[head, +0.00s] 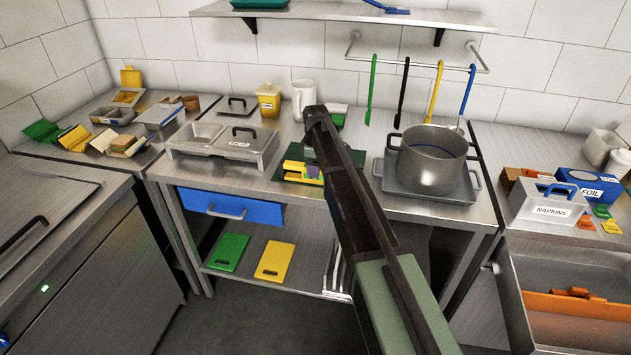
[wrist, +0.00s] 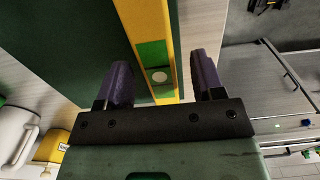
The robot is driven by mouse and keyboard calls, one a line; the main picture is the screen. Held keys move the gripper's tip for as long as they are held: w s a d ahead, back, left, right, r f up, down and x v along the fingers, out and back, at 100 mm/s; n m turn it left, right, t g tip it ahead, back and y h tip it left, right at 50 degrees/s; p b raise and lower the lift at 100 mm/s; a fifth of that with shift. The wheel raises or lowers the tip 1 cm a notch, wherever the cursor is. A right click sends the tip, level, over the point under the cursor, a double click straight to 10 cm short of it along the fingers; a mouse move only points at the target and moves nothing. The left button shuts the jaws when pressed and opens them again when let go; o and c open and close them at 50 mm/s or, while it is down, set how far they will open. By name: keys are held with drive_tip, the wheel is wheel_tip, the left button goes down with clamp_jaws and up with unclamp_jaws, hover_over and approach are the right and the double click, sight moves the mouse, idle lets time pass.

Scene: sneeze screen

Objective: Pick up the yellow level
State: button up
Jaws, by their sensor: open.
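The yellow level (head: 292,167) lies on a dark green board on the middle counter, partly hidden behind my arm in the head view. In the wrist view the level (wrist: 155,30) is a long yellow strip with a green patch and a pale round spot. My gripper (wrist: 164,78) is open, with one purple finger on each side of the level's end in the picture. Neither finger visibly grips it, and I cannot tell how far the tips are above the board. In the head view my gripper (head: 315,170) is mostly hidden by my arm.
The dark green board (wrist: 60,45) spreads left of the level in the wrist view. A steel pot (head: 432,165) stands on a tray to the right, under hanging utensils. A lidded steel pan (head: 225,143) stands left. A white jug (head: 303,95) and yellow container (head: 268,100) stand behind.

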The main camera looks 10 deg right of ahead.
wheel_tip(320, 180, down, 4)
drive_tip(key=shift+r+b, duration=0.2)
drive_tip(key=shift+b, duration=0.8)
drive_tip(key=shift+r, duration=0.25)
drive_tip(key=c, duration=1.1)
drive_tip(key=shift+p, duration=0.3)
wheel_tip(320, 180, up, 20)
drive_tip(key=p, duration=2)
